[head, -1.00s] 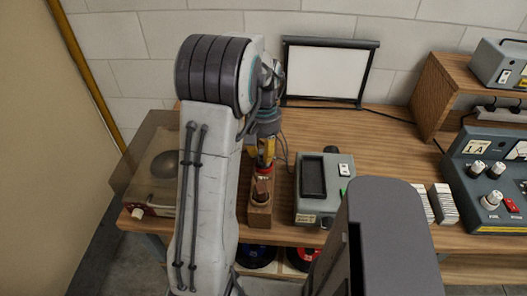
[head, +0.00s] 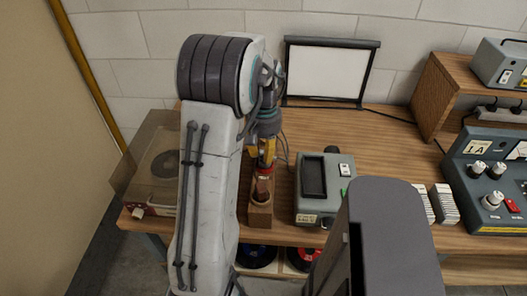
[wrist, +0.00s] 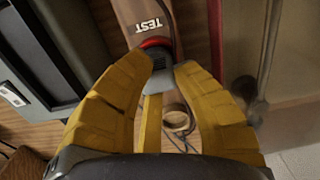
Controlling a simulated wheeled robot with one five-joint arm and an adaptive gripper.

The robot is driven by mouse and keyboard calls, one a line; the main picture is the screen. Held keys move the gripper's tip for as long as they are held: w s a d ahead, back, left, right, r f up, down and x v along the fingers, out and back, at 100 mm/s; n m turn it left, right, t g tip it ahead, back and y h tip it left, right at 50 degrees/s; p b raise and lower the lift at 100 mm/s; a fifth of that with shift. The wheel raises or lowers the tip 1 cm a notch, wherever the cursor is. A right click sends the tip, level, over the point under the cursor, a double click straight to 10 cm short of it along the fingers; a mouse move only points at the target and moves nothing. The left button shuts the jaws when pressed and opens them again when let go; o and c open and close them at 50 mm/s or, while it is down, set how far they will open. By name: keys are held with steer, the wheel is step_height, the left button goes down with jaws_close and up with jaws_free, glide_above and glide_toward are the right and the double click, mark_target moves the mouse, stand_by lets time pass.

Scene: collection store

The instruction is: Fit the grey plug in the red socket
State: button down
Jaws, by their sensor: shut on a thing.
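The red socket (head: 265,170) is a red ring on a narrow wooden block (head: 260,216) near the table's front edge. In the wrist view the red socket (wrist: 154,43) lies just past my fingertips, beside a "TEST" label on the wooden block (wrist: 132,12). In the head view my gripper (head: 264,158) points down right at the socket. The plug is close to the ring; I cannot tell whether it is inside it.
A grey box with a dark window (head: 314,178) stands close to the right of the block. A turntable with a clear cover (head: 155,170) is at the left. A framed white screen (head: 328,73) stands behind. A control panel (head: 492,180) is at the right. The table's back middle is clear.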

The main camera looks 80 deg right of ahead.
mark_target(264, 151)
steer(key=shift+f+b, duration=0.4)
steer(key=shift+f, duration=0.15)
steer(key=c, duration=1.4)
jaws_free()
steer(key=shift+r, duration=0.15)
steer(key=shift+d+r+p, duration=0.15)
steer(key=shift+r+p, duration=4.5)
steer(key=shift+r, duration=0.8)
